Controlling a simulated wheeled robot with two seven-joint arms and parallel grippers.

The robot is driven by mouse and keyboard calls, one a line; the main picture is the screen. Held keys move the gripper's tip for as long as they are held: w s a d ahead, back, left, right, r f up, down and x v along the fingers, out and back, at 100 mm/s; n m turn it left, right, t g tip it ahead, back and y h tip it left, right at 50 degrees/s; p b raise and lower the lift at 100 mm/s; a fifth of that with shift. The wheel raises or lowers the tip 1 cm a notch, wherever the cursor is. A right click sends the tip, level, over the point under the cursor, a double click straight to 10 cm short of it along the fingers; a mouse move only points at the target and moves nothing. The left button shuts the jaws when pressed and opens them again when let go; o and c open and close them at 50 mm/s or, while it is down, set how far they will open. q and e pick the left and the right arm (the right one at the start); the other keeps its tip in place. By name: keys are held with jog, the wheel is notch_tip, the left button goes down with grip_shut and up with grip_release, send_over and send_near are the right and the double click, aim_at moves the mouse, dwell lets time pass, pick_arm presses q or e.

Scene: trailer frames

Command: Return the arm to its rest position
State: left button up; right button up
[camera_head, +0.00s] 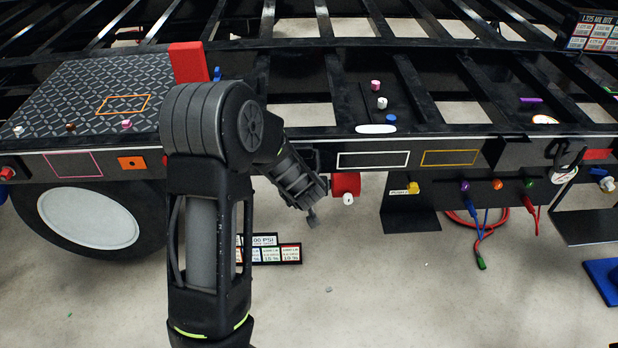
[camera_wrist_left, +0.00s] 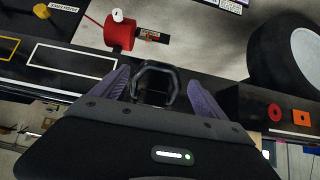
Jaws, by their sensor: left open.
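My left arm (camera_head: 205,230) comes up from the bottom of the head view, bends at a large dark joint and reaches right and down in front of the trailer's side rail. My left gripper (camera_head: 312,212) is small and mostly hidden there, close to a red cylinder (camera_head: 346,185) with a white knob. In the left wrist view, the left gripper (camera_wrist_left: 157,90) shows two purple-grey fingers spread apart, with a dark angular ring between them. It is open, and I see nothing clamped in it. The red cylinder (camera_wrist_left: 119,36) is beyond the fingers. My right gripper is not in view.
The black trailer frame (camera_head: 450,145) spans the view, with a wheel (camera_head: 90,217) at left and a red block (camera_head: 187,62) on top. Coloured knobs and hanging cables (camera_head: 480,235) are at right. Label cards (camera_head: 275,254) are low behind the arm. The pale floor in front is mostly clear.

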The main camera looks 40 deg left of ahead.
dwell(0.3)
pick_arm(q)
jog(key=s+d+f+m+g+h, duration=0.1)
jog(key=s+d+f+h, duration=0.2)
jog(key=d+f, duration=0.35)
jog(key=s+d+f+m+h, duration=0.1)
jog(key=s+d+f+h, duration=0.2)
jog(key=d, duration=0.7)
jog(key=s+d+f+m+g+h, duration=0.1)
jog(key=s+d+f+g+h, duration=0.1)
jog(key=s+d+f, duration=0.3)
jog(key=s+d+f+m+g+h, duration=0.1)
jog(key=s+d+f, duration=0.4)
jog(key=s+d, duration=0.8)
jog(key=s+m+g, duration=0.1)
jog(key=s+g, duration=0.1)
jog(key=s, duration=0.1)
jog(key=shift+s+f+m+g+h, duration=0.15)
jog(key=shift+f+m+g+h, duration=0.15)
jog(key=shift+g+h, duration=0.1)
jog(key=shift+a, duration=0.15)
